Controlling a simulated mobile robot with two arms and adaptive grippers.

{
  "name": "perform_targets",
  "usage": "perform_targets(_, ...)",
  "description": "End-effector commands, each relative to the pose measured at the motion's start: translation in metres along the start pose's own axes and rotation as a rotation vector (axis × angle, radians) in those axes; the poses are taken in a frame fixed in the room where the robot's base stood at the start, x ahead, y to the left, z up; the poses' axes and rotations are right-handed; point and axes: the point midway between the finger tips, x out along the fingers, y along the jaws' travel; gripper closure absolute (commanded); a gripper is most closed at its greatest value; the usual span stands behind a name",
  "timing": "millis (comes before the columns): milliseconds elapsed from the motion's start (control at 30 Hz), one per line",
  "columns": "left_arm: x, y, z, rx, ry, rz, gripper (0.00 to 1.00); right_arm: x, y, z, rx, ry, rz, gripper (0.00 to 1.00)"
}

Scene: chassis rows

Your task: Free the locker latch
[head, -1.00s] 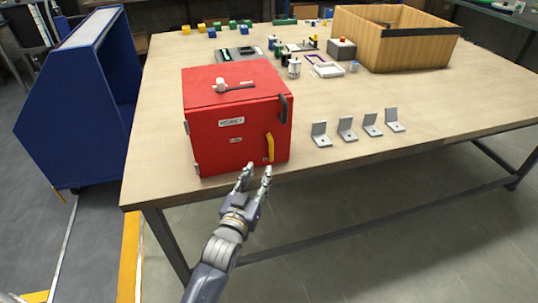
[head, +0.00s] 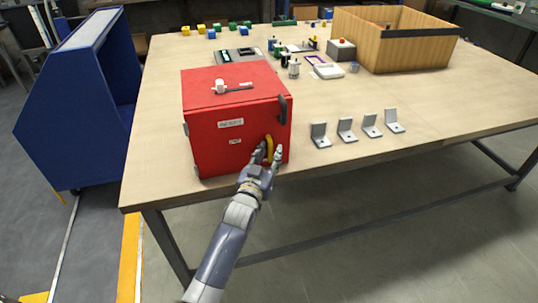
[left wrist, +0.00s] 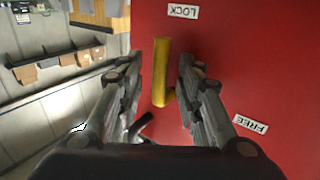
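The red locker (head: 212,150) stands on the table's front left corner. Its yellow latch lever (head: 269,141) is on the front face, low at the right, and looks upright. In the left wrist view the lever (left wrist: 161,72) lies between the two fingers of my left gripper (left wrist: 156,62), with a gap to the right finger. A "LOCK" label (left wrist: 183,11) and a "FREE" label (left wrist: 250,123) show upside down on the red face. In the head view my left gripper (head: 270,153) is open around the lever and partly hides it. My right gripper is not in view.
A dark handle (head: 283,108) sits on the locker's right edge, above the lever. A small hammer-like tool (head: 229,87) lies on top. Several grey brackets (head: 345,129) stand to the right. A wooden crate (head: 398,52) is at the back right. The floor before the table is clear.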

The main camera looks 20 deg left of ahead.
Motion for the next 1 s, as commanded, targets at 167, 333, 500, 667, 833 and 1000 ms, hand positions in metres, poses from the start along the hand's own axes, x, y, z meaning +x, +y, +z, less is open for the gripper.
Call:
perform_targets(167, 0.0, 0.0, 0.0, 0.0, 0.0, 0.0, 0.94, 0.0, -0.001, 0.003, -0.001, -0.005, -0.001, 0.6)
perform_targets(333, 0.0, 0.0, 0.0, 0.0, 0.0, 0.0, 1.0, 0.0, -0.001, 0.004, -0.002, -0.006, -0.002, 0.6)
perform_targets(500, -0.001, 0.0, -0.001, 0.007, -0.005, 0.0, 1.0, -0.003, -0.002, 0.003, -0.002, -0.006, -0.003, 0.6)
perform_targets(667, -0.001, -0.002, -0.005, 0.045, -0.029, 0.0, 1.0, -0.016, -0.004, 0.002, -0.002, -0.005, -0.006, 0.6)
perform_targets(833, -0.003, -0.004, -0.01, 0.124, -0.084, 0.0, 1.0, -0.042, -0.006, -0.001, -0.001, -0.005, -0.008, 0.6)
perform_targets(1000, -0.006, -0.008, -0.015, 0.242, -0.163, 0.0, 1.0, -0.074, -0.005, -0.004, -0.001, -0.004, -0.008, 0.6)
